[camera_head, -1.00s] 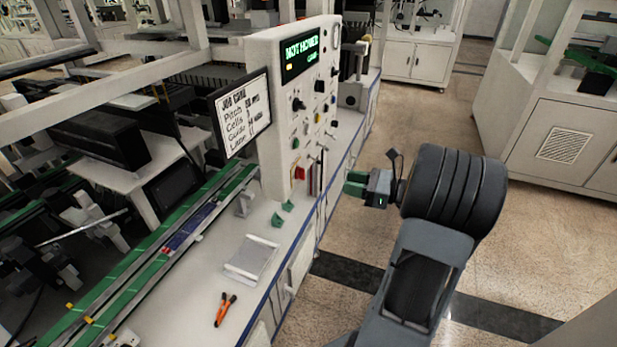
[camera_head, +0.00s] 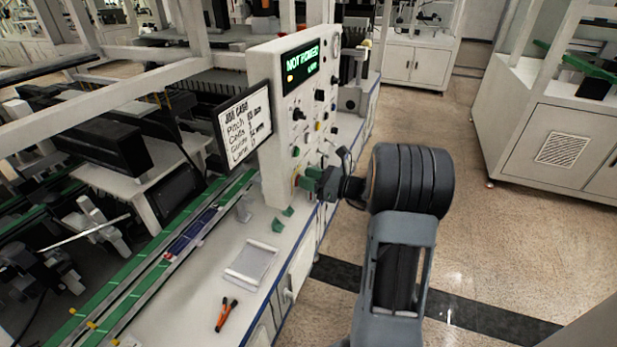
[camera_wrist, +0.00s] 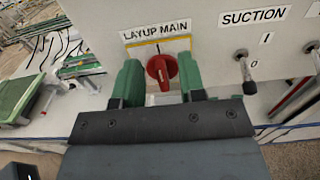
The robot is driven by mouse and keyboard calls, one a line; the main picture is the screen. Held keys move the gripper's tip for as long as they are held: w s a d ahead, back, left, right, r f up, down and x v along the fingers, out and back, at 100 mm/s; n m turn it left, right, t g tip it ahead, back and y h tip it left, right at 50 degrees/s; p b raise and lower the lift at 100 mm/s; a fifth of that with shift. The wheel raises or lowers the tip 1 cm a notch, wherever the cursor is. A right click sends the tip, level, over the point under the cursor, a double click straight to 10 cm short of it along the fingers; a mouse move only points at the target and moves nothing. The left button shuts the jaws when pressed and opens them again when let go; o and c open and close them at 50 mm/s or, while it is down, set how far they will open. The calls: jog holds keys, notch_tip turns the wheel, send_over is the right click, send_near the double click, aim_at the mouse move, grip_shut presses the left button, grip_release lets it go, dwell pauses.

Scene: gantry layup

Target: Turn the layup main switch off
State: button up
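The layup main switch (camera_wrist: 161,70) is a red rotary knob below the "LAYUP MAIN" label (camera_wrist: 157,33) in the wrist view. My gripper (camera_wrist: 160,84) has its two green fingers apart, one on each side of the red knob, with visible gaps between. In the head view my gripper (camera_head: 306,180) is at the lower part of the white control panel (camera_head: 270,150) and hides the knob. The panel's display (camera_head: 301,64) has green text that appears to read "NOT HOMED".
A job card screen (camera_head: 243,127) stands left of the panel. Orange-handled pliers (camera_head: 226,314) and a pale tray (camera_head: 251,262) lie on the bench.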

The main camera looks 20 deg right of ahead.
jog(key=shift+w, duration=0.1)
grip_shut()
dwell(0.4)
jog(key=shift+f+b, duration=0.1)
jog(key=shift+b, duration=0.2)
jog(key=n+b, duration=0.5)
jog(key=b, duration=0.4)
jog(key=s+a+f+n+b, duration=0.1)
jog(key=n+b, duration=0.5)
jog(key=b, duration=0.3)
jog(key=f+n+b, duration=0.1)
jog(key=n+b, duration=0.5)
jog(key=b, duration=0.3)
jog(key=shift+s+a, duration=0.15)
jog(key=shift+a, duration=0.1)
jog(key=shift+r+n, duration=0.1)
jog(key=shift+n, duration=0.2)
jog(key=shift+r+n+b, duration=0.1)
jog(key=shift+n+b, duration=0.2)
jog(key=shift+b, duration=0.2)
